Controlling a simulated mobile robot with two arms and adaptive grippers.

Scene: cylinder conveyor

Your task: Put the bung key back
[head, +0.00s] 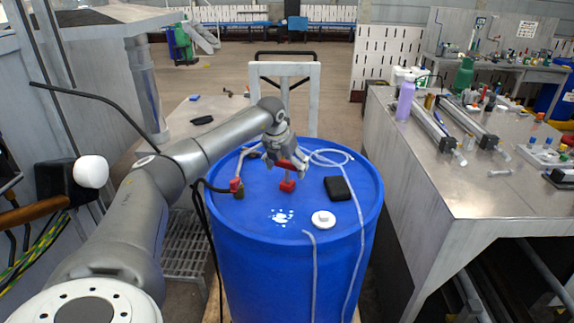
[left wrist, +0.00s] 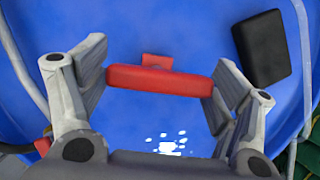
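The red bung key (head: 288,164) is over the top of the blue drum (head: 255,205), its bar-shaped handle level. A smaller red piece (head: 287,185) shows just below it. I cannot tell whether that piece touches the drum lid. My left gripper (head: 287,160) points down over the drum. In the left wrist view the red handle (left wrist: 160,80) spans between the two fingers, with a pad against each end. The red piece (left wrist: 157,62) shows behind the handle. My right gripper is not in view.
On the drum lie a black box (head: 338,188), a white round cap (head: 323,219), a red fitting (head: 237,185) and pale tubing (head: 328,157). A metal bench (head: 480,190) crowded with tools stands at the right. The drum lid's front is mostly bare.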

